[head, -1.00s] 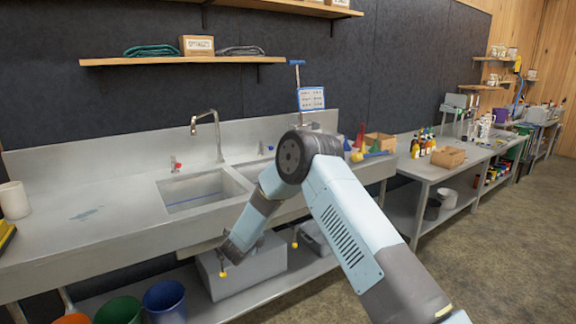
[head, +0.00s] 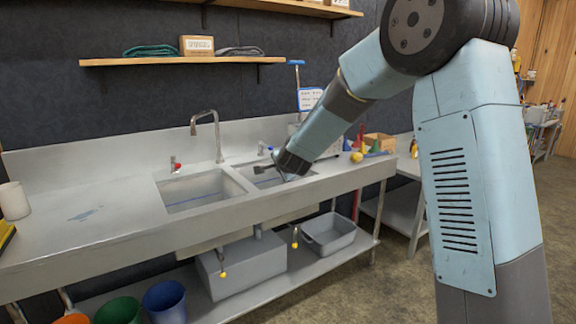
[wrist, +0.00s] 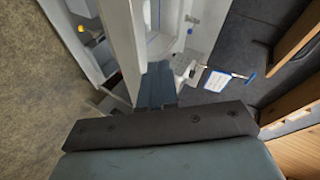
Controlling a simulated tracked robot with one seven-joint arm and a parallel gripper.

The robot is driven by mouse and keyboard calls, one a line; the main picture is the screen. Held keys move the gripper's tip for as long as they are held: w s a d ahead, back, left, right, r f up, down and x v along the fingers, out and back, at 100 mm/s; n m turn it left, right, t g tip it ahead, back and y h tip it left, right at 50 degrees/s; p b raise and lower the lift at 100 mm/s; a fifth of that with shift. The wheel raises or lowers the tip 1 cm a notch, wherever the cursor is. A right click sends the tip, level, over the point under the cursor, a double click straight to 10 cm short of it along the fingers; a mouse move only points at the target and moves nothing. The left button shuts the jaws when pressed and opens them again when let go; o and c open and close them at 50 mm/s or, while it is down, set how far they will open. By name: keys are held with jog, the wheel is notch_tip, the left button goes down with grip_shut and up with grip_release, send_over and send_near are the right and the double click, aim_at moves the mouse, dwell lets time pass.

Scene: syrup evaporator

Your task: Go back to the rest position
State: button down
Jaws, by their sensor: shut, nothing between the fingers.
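My arm rises at the right of the head view and bends over, its forearm slanting down to the left. My gripper (head: 286,171), dark at the end of the forearm, is over the right sink basin (head: 262,180) near its front rim. It is shut and empty. Its fingertips are small and hard to make out.
The steel sink counter (head: 100,215) runs along the dark wall, with a tap (head: 217,135) behind the left basin. A grey tub (head: 328,233) and several buckets (head: 165,300) are on the lower shelf. A wooden shelf (head: 180,60) hangs above. Open floor lies at front right.

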jog(key=s+d+r+n+g, duration=0.1)
jog(key=s+d+r+n, duration=0.35)
jog(key=s+d, duration=0.4)
jog(key=s+d+r+n+g, duration=0.25)
jog(key=s+d+r, duration=0.3)
jog(key=s, duration=0.65)
jog(key=s+d+f+n+g+h, duration=0.1)
jog(key=s+d, duration=0.5)
jog(key=s, duration=0.6)
jog(key=s+d+f+n+g+h, duration=0.1)
jog(key=s+d, duration=0.5)
jog(key=s, duration=0.7)
jog(key=shift+f+n+g+h, duration=0.15)
jog(key=shift+n+g+h, duration=0.35)
jog(key=shift+n, duration=0.5)
jog(key=shift+w, duration=0.1)
